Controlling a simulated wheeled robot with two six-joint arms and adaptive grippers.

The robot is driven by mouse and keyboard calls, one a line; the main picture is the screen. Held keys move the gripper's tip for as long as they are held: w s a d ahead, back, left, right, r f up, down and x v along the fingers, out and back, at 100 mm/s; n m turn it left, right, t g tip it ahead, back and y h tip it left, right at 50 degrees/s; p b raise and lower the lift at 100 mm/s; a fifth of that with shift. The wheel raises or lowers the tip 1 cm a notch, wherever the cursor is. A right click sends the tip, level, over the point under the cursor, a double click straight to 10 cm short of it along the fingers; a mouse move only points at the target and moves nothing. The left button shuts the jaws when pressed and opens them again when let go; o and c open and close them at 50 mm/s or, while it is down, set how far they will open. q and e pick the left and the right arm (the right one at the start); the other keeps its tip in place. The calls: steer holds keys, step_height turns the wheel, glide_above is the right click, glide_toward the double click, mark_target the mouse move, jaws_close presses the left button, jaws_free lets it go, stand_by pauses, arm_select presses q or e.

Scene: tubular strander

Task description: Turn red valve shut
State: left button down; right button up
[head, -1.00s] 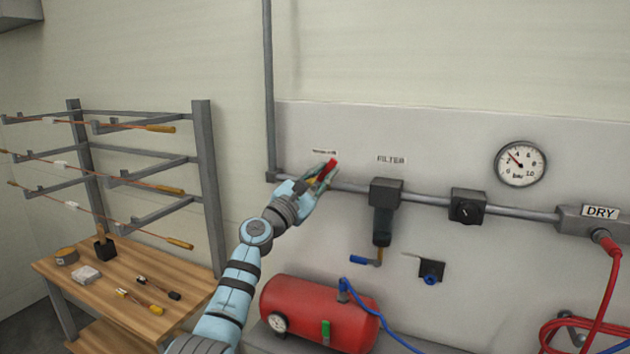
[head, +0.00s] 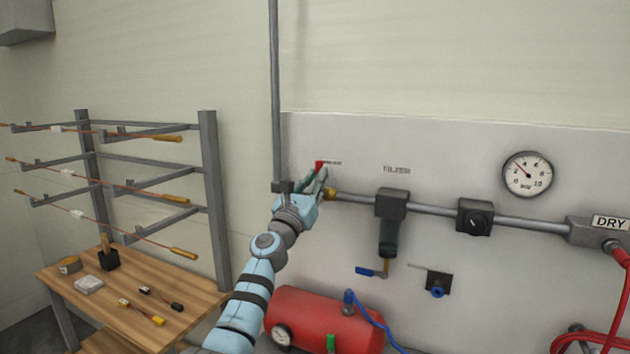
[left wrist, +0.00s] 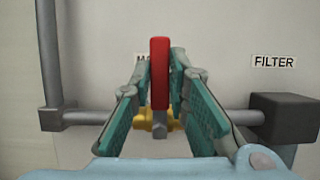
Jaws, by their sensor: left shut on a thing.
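The red valve handle (left wrist: 159,75) stands upright in the left wrist view, in front of a brass valve body (left wrist: 156,118) on the grey pipe. My left gripper (left wrist: 161,82) has its fingers on both sides of the handle and is shut on it. In the head view the red handle tip (head: 320,166) shows just above my left gripper (head: 321,180), which hides most of it. The brass valve body (head: 330,194) shows just right of the fingers. My right gripper is not in view.
The pipe (head: 355,199) runs right to a filter (head: 391,204), a black knob unit (head: 475,217) and a DRY block (head: 590,230). A gauge (head: 527,174) hangs above. A red tank (head: 325,318) stands below. A wooden bench (head: 190,297) and rack are at left.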

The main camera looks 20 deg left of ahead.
arm_select(q)
steer(key=shift+f, duration=0.2)
steer(key=c, duration=1.5)
jaws_free()
steer(key=shift+c, duration=0.2)
steer(key=shift+r, duration=0.15)
step_height(320, 180, up, 10)
